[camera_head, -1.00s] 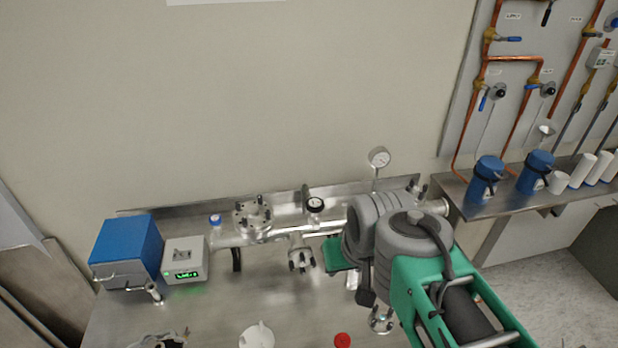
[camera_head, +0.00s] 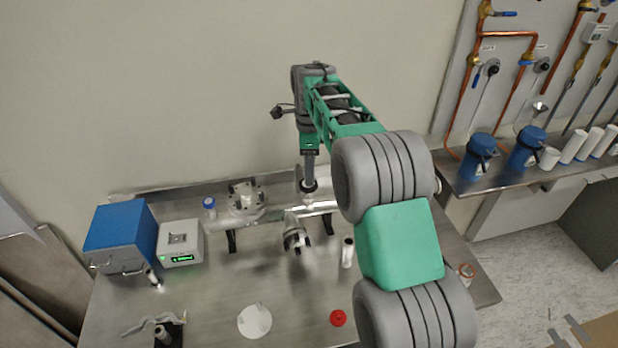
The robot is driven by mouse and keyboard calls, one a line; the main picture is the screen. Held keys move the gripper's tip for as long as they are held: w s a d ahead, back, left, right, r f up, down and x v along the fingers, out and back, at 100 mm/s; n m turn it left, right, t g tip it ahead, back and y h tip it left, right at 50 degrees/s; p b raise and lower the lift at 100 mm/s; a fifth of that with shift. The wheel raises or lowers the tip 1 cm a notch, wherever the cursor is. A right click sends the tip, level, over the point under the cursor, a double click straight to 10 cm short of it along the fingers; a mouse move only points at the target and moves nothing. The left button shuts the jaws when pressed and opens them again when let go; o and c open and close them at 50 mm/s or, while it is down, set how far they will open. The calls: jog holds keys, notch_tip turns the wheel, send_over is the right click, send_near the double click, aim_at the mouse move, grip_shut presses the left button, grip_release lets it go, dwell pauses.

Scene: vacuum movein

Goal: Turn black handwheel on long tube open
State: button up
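The long steel tube (camera_head: 320,208) lies horizontally along the back of the metal bench, partly behind my arm at its right end. The black handwheel (camera_head: 309,188) sits on top of the tube, its upper part covered by my gripper. My gripper (camera_head: 309,177) points straight down from above, with its tip at the handwheel. I cannot tell whether it touches the wheel or whether the fingers are closed around it.
A flanged port (camera_head: 247,200) and a blue-capped part (camera_head: 209,205) stand left of the handwheel. A blue box (camera_head: 121,240) and a grey display unit (camera_head: 181,243) are at the left. A red cap (camera_head: 338,318) and a white disc (camera_head: 254,320) lie in front.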

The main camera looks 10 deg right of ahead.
notch_tip(320, 180, down, 5)
jog(key=shift+f+p, duration=0.1)
jog(key=shift+p, duration=0.4)
jog(key=c, duration=1.4)
